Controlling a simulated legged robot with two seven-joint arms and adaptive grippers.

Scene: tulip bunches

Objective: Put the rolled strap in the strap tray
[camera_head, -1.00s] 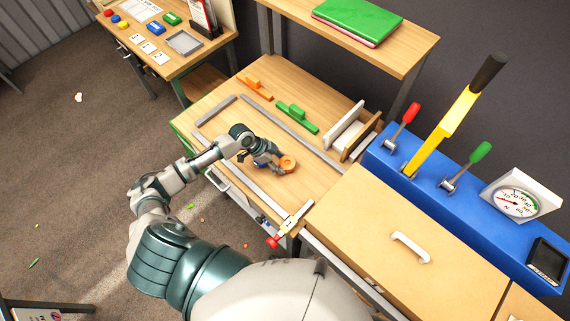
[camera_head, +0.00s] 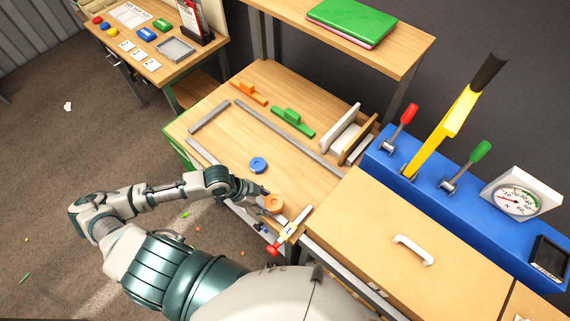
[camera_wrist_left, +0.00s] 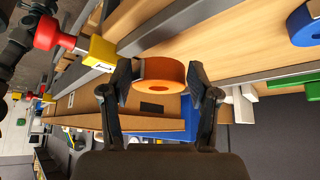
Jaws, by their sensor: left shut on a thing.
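An orange roll (camera_head: 271,204), which looks like a rolled strap, is near the front right of the wooden bench top. It also shows in the left wrist view (camera_wrist_left: 160,76), between the two fingertips. My left gripper (camera_head: 263,201) is shut on this orange roll; whether the roll touches the bench is unclear. A similar blue roll (camera_head: 258,165) lies on the bench, apart from the gripper, and partly shows in the wrist view (camera_wrist_left: 306,24). A shallow grey tray (camera_head: 176,49) sits on the far left table; I cannot tell whether it is the strap tray. My right gripper is out of view.
Grey rails (camera_head: 290,138) border the bench area. Orange (camera_head: 248,92) and green (camera_head: 292,121) blocks stand behind the back rail. A yellow-and-red clamp (camera_head: 288,236) is at the bench's front right corner. The blue lever box (camera_head: 440,195) stands to the right.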

